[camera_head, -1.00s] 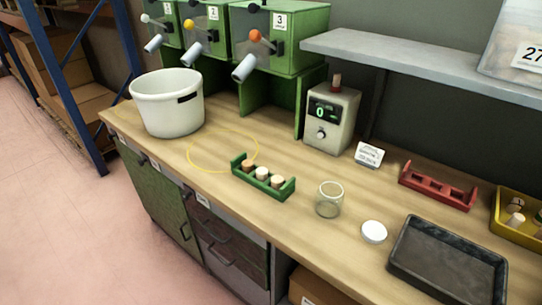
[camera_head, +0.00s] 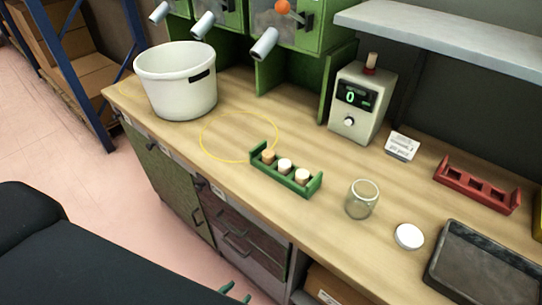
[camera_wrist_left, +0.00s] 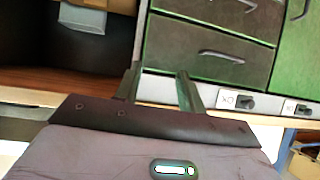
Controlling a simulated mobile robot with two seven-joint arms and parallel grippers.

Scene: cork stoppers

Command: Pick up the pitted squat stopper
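Three stoppers stand upright in a green rack (camera_head: 286,187) on the bench: a tan-topped one (camera_head: 268,156) at the left, a whitish one (camera_head: 285,165) in the middle and a pale cream one (camera_head: 302,176) at the right. Pitting is too small to make out, so I cannot tell which is the pitted squat stopper. My left gripper (camera_head: 237,292) shows at the bottom edge, in front of and below the bench top. In the left wrist view its two fingers (camera_wrist_left: 160,92) are apart with nothing between them, facing the drawers. My right gripper is not in view.
A white pot (camera_head: 178,85) stands at the left, beside a yellow ring marking (camera_head: 238,137). A glass jar (camera_head: 361,200), white lid (camera_head: 409,236), dark tray (camera_head: 485,270) and red rack (camera_head: 477,185) lie to the right. A meter box (camera_head: 360,103) stands behind. Cabinet drawers (camera_head: 235,240) front the bench.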

